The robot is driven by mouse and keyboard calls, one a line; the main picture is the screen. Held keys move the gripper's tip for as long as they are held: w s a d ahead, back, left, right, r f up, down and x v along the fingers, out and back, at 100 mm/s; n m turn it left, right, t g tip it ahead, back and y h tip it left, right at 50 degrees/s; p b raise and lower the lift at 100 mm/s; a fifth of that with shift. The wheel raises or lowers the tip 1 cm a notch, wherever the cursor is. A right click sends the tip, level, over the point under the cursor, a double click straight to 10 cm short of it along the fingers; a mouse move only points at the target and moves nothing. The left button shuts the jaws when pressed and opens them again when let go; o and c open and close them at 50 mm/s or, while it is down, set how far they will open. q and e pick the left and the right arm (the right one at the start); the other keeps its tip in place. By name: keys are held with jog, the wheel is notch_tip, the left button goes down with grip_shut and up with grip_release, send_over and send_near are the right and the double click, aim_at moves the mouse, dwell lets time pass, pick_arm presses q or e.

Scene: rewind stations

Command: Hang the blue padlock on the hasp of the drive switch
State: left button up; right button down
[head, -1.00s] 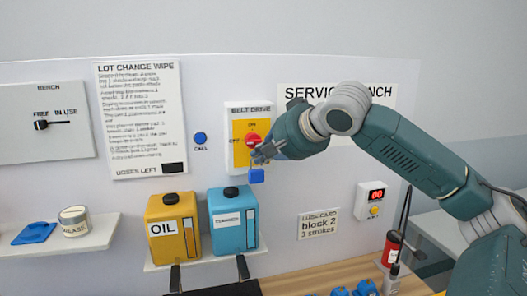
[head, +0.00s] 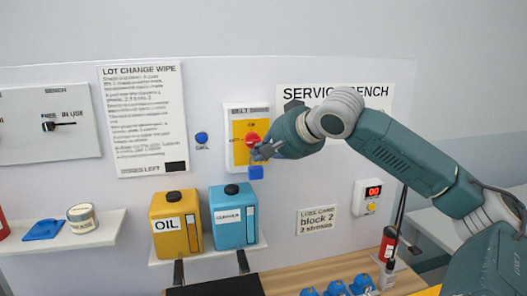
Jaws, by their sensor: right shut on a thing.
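The belt drive switch (head: 235,122) is a white box with a yellow face and a red knob (head: 251,140), on the wall panel in the head view. My right gripper (head: 259,154) is in front of its lower right part, shut on the blue padlock (head: 256,173). The padlock body hangs below the fingers, near the switch's lower edge. The fingers hide the shackle and the hasp, so I cannot tell whether the shackle is in the hasp. My left gripper is not in view.
Below the switch, a yellow oil can (head: 174,226) and a blue can (head: 232,217) stand on a small shelf (head: 205,253). A blue call button (head: 201,139) is left of the switch. Several blue items (head: 337,287) sit on the wooden bench (head: 290,279) below.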

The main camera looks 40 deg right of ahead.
jog(key=shift+d+f, duration=0.2)
jog(key=shift+f, duration=0.2)
jog(key=c, duration=1.8)
grip_release()
jog(key=shift+c, duration=0.2)
jog(key=shift+w+f, duration=0.3)
jog(key=shift+w, duration=0.65)
jog(key=shift+s+d+r, duration=0.1)
jog(key=shift+r, duration=0.1)
jog(key=shift+r, duration=0.1)
jog(key=v, duration=0.7)
jog(key=shift+s, duration=0.35)
